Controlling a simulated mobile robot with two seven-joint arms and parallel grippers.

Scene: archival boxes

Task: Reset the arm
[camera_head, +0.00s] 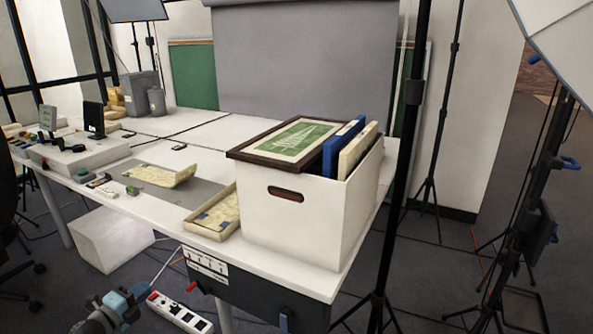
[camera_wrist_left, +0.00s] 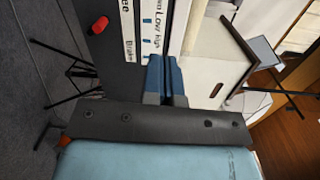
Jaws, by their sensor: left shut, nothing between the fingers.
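My left gripper (camera_head: 137,291) shows at the bottom left of the head view, low in front of the table. In the left wrist view its two blue fingers (camera_wrist_left: 165,80) are together, with nothing between them. Beyond the fingers, the wrist view shows a dark panel with white labels and a red knob (camera_wrist_left: 99,25). The same labelled panel (camera_head: 206,266) is on the table's front side in the head view. My right gripper is in neither view.
A white archival box (camera_head: 300,222) with a framed green picture (camera_head: 290,141) and folders stands at the table's right end. A shallow tray (camera_head: 214,212) sits beside it. A power strip (camera_head: 180,314) is near my left gripper. Light stands (camera_head: 385,250) stand at right.

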